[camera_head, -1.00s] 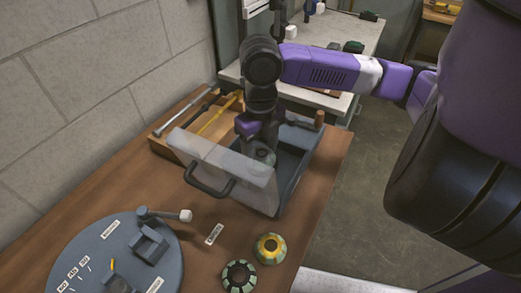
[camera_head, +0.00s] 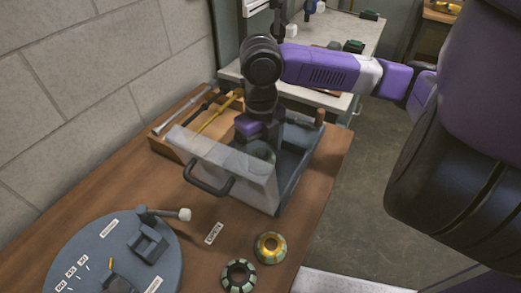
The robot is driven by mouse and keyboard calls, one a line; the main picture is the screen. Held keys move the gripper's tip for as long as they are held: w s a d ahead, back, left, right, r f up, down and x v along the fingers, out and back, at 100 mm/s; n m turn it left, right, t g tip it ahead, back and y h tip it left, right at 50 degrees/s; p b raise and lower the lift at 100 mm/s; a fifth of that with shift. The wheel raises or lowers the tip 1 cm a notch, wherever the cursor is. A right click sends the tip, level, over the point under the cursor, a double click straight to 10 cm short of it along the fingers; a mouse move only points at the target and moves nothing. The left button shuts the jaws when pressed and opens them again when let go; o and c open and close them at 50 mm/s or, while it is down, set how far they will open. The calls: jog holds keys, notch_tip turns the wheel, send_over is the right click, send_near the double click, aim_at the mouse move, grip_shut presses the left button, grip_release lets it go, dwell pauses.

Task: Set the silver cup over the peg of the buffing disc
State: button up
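My gripper (camera_head: 262,145) points down into the grey box behind its cloudy see-through front panel. Its fingertips are blurred by the panel, so I cannot tell whether they are open or shut. A round greenish-grey part (camera_head: 262,153) shows faintly at the fingertips through the panel; it may be the silver cup, but its color is unclear. A large grey disc (camera_head: 75,250) with labels, a block and a short arm with a white tip lies at the lower left. I cannot tell whether it is the buffing disc, and I see no clear peg.
A gold-centred ring cup (camera_head: 270,248) and a dark-centred one (camera_head: 239,275) stand at the table's front. The box's front panel (camera_head: 232,170) has a dark handle (camera_head: 208,180). A wooden tray (camera_head: 180,148) holds rods by the wall. Bare table lies around the small label (camera_head: 214,233).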

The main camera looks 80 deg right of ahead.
notch_tip(320, 180, up, 8)
jog(key=shift+f, duration=0.1)
dwell(0.6)
jog(key=shift+s, duration=0.1)
